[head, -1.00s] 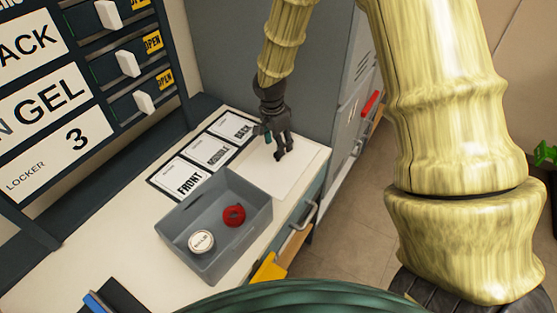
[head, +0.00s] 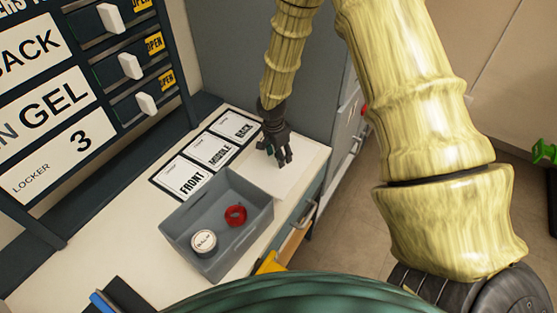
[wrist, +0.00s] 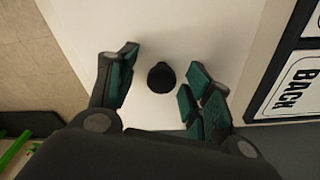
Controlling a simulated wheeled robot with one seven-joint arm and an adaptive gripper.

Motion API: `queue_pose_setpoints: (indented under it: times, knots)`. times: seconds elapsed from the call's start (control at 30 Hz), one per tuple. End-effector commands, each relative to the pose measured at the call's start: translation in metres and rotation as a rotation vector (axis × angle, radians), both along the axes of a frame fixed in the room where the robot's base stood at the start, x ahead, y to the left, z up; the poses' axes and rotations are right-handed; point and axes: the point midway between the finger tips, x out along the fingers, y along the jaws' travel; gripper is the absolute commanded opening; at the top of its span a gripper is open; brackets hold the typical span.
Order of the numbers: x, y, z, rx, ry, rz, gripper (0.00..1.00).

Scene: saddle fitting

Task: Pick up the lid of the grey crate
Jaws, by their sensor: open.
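The grey crate (head: 262,222) stands open on the counter, with a white round tin (head: 204,243) and a red ring-shaped item (head: 236,215) inside. A flat white panel (head: 262,181), which looks like the lid, lies beside the crate, towards the back. In the wrist view the white panel (wrist: 150,115) carries a round black knob (wrist: 161,77). My gripper (head: 281,164) is over this panel. In the wrist view my gripper (wrist: 163,62) is open, with its teal-padded fingers on either side of the knob and gaps showing. The knob is hidden in the head view.
Cards reading FRONT (head: 186,179), MIDDLE (head: 210,151) and BACK (head: 236,127) lie left of the panel. A rack with LOCKER labels (head: 60,165) rises at the left. A grey cabinet (head: 325,85) stands behind.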

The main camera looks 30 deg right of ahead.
Motion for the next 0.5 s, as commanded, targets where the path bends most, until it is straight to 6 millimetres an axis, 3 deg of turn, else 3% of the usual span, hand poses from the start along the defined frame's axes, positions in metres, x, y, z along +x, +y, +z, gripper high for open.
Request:
queue_pose_setpoints:
  times: [0.27,0.5]
  knots:
    - [0.0003,0.0001,-0.0014,0.0,0.0,0.0,0.49]
    - [0.0003,0.0,-0.0011,0.0,0.0,0.0,0.05]
